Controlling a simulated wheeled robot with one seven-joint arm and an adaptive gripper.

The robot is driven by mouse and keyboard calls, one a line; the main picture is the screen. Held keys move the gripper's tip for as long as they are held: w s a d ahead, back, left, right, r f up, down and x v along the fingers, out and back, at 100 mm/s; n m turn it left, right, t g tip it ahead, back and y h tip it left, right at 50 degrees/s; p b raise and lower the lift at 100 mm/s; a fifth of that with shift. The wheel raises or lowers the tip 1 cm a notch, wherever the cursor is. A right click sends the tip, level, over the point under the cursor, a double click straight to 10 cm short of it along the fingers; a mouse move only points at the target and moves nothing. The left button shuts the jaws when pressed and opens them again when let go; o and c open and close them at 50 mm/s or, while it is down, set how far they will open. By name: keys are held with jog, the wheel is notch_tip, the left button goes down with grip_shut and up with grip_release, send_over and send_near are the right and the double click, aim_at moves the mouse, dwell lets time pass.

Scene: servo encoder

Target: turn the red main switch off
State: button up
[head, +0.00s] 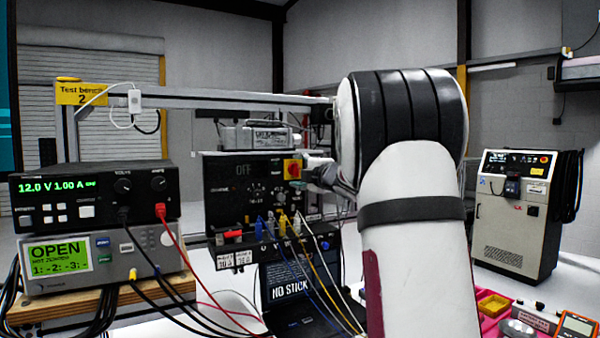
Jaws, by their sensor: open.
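The red main switch (292,169) sits on a yellow plate at the upper right of the black panel unit (228,200) in the head view. A dim display on this unit seems to read "OFF". My gripper (309,164) is just right of the switch, with its fingertips close to it. The gripper is open, but it is small and partly hidden behind my own arm. I cannot tell whether the fingers touch the switch or stand around it. The exact angle of the switch handle is too small to read.
Several coloured leads (287,240) plug in below the switch and hang down past a laptop (290,292). A stacked power supply (95,197) and a grey meter (105,257) stand at the left. A metal frame bar (220,98) crosses above. A machine cabinet (512,212) stands far right.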

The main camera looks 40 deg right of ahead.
jog(key=v, duration=1.2)
jog(key=shift+a, duration=0.1)
jog(key=s+a+f+m+g+h, duration=0.1)
jog(key=s+a+f+m+g, duration=0.25)
jog(key=a+m, duration=0.4)
jog(key=s+a+f+m+g, duration=0.3)
jog(key=a+f+m, duration=0.1)
jog(key=a, duration=0.6)
jog(key=s+a+f+m+g+y, duration=0.2)
jog(key=s+a+f, duration=0.4)
jog(key=s+a, duration=0.3)
jog(key=s+a+f+m+g+y, duration=0.1)
jog(key=s+a+f+g+y, duration=0.2)
jog(key=s+a+f, duration=0.4)
jog(key=s+a+g, duration=0.1)
jog(key=s+a, duration=0.1)
jog(key=a, duration=0.1)
jog(key=shift+s+m, duration=0.2)
jog(key=shift+m, duration=0.15)
jog(key=shift+a+f, duration=0.15)
